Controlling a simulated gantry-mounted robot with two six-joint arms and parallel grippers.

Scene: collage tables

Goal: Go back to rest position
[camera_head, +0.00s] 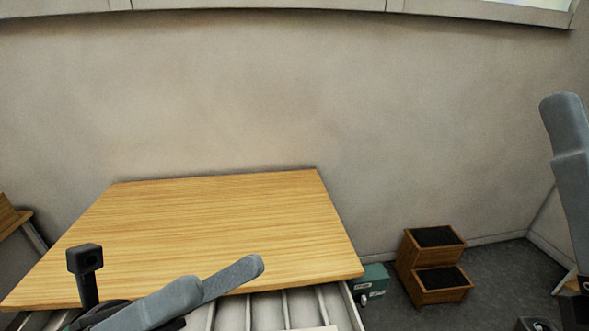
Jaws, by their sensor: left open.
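My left gripper (225,276) is at the lower left, over the front edge of the wooden table (220,220). Its two grey fingers point to the right and are apart, with nothing seen between them. A black wrist camera of mine stands up behind them. My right gripper (565,125) appears at the right edge of the view, its grey fingers pointing upward. One finger overlaps the other, so its opening cannot be told. I see nothing held in it.
The wooden tabletop is bare. Right of it stand a green box (374,279) and a brown two-step stool (432,263) with black treads on the grey floor (500,270). Part of another wooden piece (12,215) shows at the left edge. A plain wall (250,90) stands behind.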

